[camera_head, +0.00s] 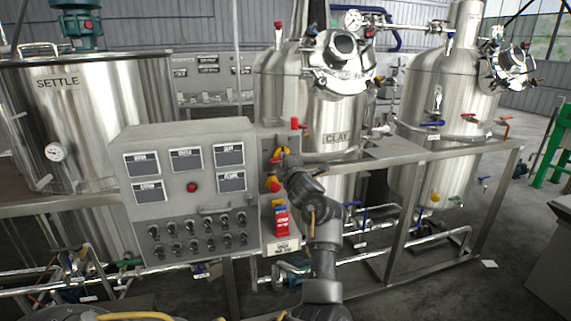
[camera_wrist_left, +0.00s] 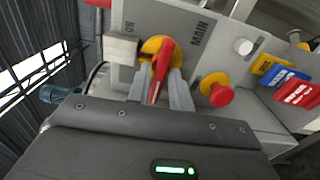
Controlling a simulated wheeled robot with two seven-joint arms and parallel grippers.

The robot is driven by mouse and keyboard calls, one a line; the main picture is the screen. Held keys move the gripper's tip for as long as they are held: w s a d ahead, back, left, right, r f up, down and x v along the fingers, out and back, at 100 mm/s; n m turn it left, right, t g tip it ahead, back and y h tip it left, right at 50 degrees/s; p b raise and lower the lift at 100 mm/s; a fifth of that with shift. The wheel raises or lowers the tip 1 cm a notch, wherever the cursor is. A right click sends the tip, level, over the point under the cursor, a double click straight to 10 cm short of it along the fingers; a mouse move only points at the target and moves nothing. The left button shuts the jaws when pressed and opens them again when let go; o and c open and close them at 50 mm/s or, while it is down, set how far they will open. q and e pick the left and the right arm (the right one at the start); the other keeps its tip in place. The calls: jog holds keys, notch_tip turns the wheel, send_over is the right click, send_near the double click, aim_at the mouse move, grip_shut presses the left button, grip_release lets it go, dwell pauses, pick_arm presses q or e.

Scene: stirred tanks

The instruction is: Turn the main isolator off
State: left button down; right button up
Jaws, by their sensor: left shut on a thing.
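The main isolator is a red handle (camera_wrist_left: 165,58) on a yellow round plate (camera_wrist_left: 149,47), on the grey panel beside the printed word MAIN. An ON mark is printed near it, at the upper left in the wrist view. In the head view the isolator (camera_head: 280,153) is partly hidden at the upper right of the control box. My left gripper (camera_wrist_left: 158,88) has its two fingers on either side of the red handle and is shut on it. In the head view my left gripper (camera_head: 287,168) reaches the panel from below. My right gripper is not in view.
A red mushroom button (camera_wrist_left: 217,94) on a yellow base sits close beside the isolator. Yellow, blue and red tags (camera_wrist_left: 292,90) hang further along. The grey control box (camera_head: 198,200) carries several switches and displays. Steel tanks (camera_head: 320,110) and a rail (camera_head: 440,160) stand behind.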

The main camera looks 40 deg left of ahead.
pick_arm(q)
jog(key=c, duration=1.5)
grip_release()
jog(key=shift+o, duration=0.2)
jog(key=shift+r, duration=0.1)
